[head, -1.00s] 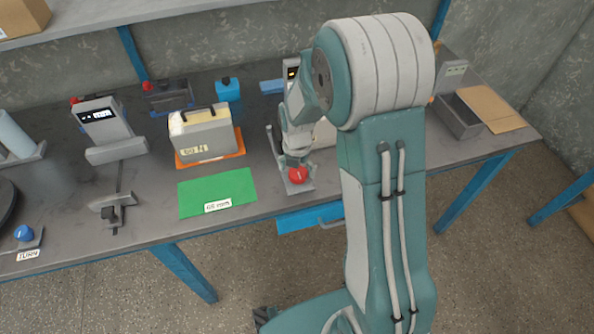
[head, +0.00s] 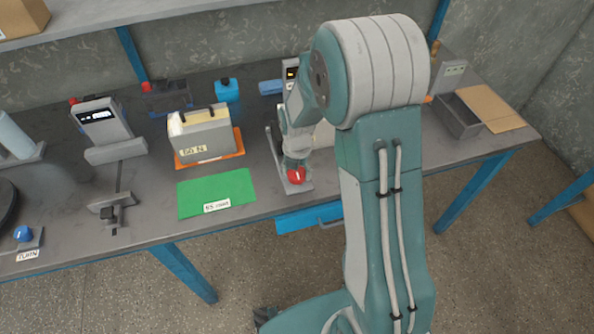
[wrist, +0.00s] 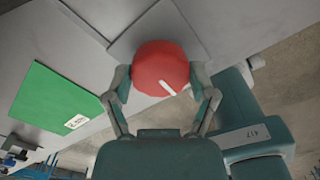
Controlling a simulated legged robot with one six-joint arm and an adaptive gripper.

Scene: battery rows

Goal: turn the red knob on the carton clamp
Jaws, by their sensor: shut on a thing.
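The red knob (head: 297,175) sits at the front end of the grey carton clamp (head: 304,186), near the table's front edge. It also shows large in the wrist view (wrist: 160,66), with a white pointer line aimed to the lower right. My gripper (wrist: 164,84) is shut on the red knob, one finger on each side of it. In the head view my gripper (head: 296,164) comes down onto the knob from above and hides much of the clamp behind it.
A green mat (head: 216,191) lies left of the clamp. A grey case (head: 205,138) stands on an orange mat (head: 210,162) behind it. A blue drawer (head: 309,219) hangs under the table edge. A grey open box (head: 456,118) stands at the right.

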